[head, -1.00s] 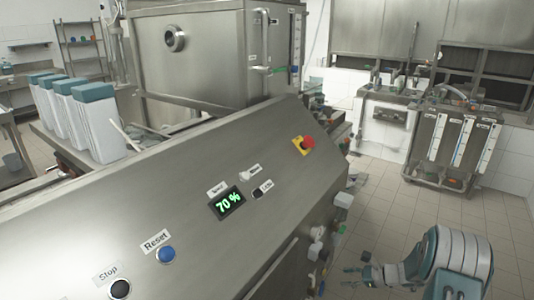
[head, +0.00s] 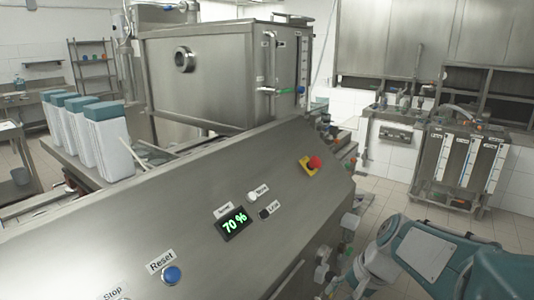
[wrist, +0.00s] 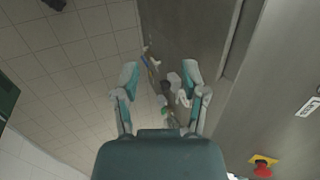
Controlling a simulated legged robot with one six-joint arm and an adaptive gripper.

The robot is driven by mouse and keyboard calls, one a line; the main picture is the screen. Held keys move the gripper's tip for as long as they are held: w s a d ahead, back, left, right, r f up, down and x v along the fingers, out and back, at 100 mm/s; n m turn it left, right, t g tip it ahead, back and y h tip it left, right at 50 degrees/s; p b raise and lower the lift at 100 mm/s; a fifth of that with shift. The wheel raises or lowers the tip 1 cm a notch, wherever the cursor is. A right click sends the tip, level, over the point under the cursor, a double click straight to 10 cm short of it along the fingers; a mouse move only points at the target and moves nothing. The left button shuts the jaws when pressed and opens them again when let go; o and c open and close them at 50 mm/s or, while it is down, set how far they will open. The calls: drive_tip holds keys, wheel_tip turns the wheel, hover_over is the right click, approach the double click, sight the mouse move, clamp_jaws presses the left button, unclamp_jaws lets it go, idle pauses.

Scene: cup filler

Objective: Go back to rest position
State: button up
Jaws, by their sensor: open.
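My gripper (wrist: 160,85) shows in the wrist view with its two fingers spread apart and nothing between them. It is open and points down past the side of the steel machine toward the tiled floor. In the head view my arm reaches in at the lower right, beside the machine's right end; the fingers are hidden there. The machine's sloped control panel (head: 130,225) fills the lower left and middle. It carries a display (head: 234,224) reading 70 %, a blue Reset button (head: 171,275) and a red emergency button on a yellow base (head: 311,165).
A steel tank (head: 215,75) stands behind the panel. Several white containers with teal lids (head: 108,140) stand at the left. A steel cart with gauges (head: 455,155) stands at the right back. Knobs and fittings stick out from the machine's right side near my arm. Tiled floor is open beyond.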

drive_tip(key=s+r+n+t+h, duration=0.3)
drive_tip(key=s+n, duration=0.4)
drive_tip(key=s, duration=0.7)
drive_tip(key=shift+s+d+r+h, duration=0.15)
drive_tip(key=shift+r+h, duration=0.45)
drive_tip(key=shift+r, duration=0.25)
